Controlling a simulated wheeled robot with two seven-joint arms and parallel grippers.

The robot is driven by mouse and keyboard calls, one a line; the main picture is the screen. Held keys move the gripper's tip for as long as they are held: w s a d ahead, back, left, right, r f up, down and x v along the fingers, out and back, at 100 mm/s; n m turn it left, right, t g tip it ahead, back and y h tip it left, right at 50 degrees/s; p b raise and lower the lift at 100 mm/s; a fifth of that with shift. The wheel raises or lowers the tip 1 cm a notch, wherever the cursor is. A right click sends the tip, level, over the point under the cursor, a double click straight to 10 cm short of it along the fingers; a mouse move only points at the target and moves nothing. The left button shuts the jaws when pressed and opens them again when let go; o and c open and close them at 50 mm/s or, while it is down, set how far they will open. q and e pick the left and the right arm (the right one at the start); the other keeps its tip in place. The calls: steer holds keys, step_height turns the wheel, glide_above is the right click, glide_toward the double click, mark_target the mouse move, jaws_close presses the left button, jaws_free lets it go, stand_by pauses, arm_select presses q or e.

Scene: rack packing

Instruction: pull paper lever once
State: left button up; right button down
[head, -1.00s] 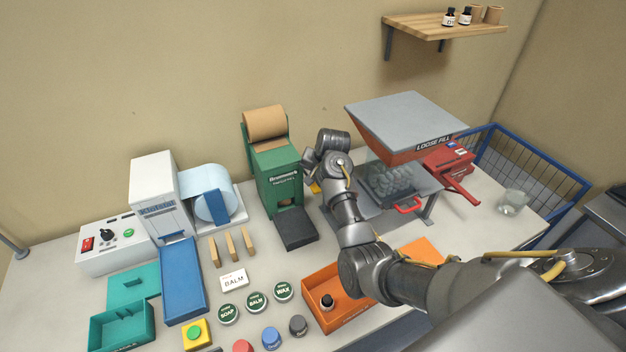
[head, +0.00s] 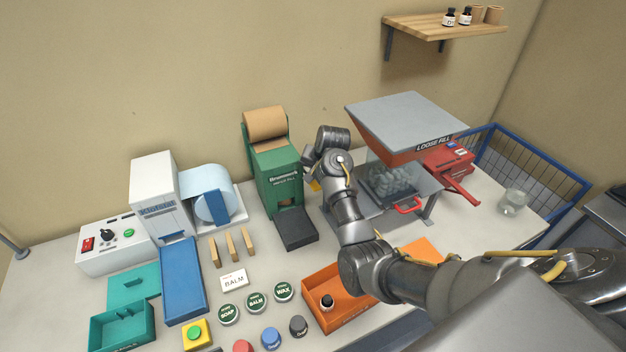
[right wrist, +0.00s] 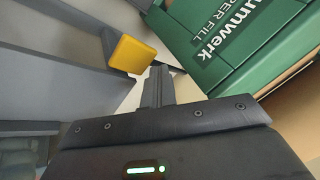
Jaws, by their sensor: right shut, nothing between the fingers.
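The green paper-fill machine (head: 277,178) stands at the back middle of the table with a brown paper roll on top. It fills the upper right of the right wrist view (right wrist: 225,40). The yellow lever tip (head: 313,185) shows at the machine's right side, partly hidden by my right arm. In the right wrist view the yellow tip (right wrist: 132,54) is just left of my right gripper (right wrist: 158,72), whose fingers are shut and empty. I cannot tell whether they touch. In the head view my right wrist hides the fingertips. My left gripper is not in view.
The loose-fill hopper (head: 405,120) stands close to the right of my right arm. An orange bin (head: 322,290) lies below the forearm. A dark grey tray (head: 296,230) sits before the green machine. Wooden pieces and round labels lie to the left.

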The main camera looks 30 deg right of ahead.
steer(key=shift+r, duration=0.65)
steer(key=shift+w+r, duration=0.1)
steer(key=shift+w+r, duration=0.25)
steer(key=shift+r, duration=0.95)
steer(key=shift+w+r, duration=0.2)
steer(key=shift+r, duration=0.95)
